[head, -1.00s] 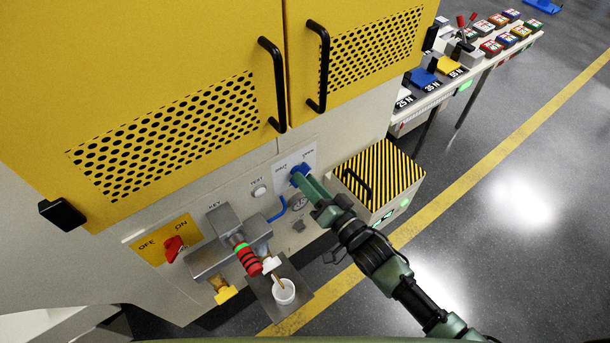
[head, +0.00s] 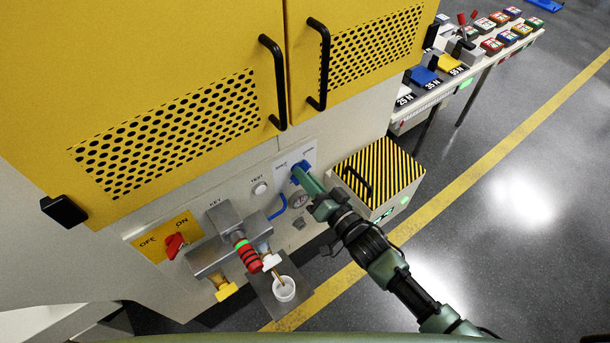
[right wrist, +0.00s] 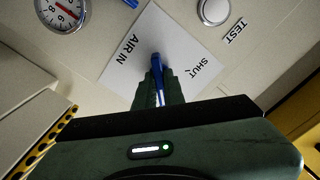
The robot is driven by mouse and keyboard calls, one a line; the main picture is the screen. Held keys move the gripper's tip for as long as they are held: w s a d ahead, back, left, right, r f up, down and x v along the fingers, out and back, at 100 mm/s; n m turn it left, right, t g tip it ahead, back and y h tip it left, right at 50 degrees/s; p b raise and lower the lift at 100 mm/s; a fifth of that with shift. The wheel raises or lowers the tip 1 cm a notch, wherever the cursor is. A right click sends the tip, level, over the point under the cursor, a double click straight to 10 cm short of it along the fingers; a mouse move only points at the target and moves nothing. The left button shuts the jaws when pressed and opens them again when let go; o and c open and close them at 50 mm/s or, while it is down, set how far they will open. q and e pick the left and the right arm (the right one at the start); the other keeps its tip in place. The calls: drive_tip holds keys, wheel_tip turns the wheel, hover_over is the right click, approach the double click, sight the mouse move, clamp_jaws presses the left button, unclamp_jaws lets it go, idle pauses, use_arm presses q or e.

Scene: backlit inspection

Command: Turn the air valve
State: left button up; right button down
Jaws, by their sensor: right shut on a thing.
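The blue air valve handle (head: 300,168) sits on a white label plate (head: 309,153) on the lower front of the machine. In the right wrist view the blue handle (right wrist: 157,68) stands between the fingers, and the plate (right wrist: 143,40) reads "AIR IN" and "SHUT". My right gripper (head: 305,178) is shut on the handle, and its fingers also show in the right wrist view (right wrist: 158,85). The fingers hide part of the handle. My left gripper is not in view.
A pressure gauge (head: 298,200) and blue hose (head: 278,209) sit below the valve. A white TEST button (head: 260,188) is to its left. A black-and-yellow striped box (head: 378,172) stands close on the right. Cabinet handles (head: 319,65) stick out above.

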drive_tip(key=shift+a+n+b, duration=0.1)
drive_tip(key=shift+n+b, duration=0.4)
drive_tip(key=shift+n, duration=8.1)
drive_tip(key=c, duration=1.5)
unclamp_jaws()
drive_tip(key=shift+s, duration=0.15)
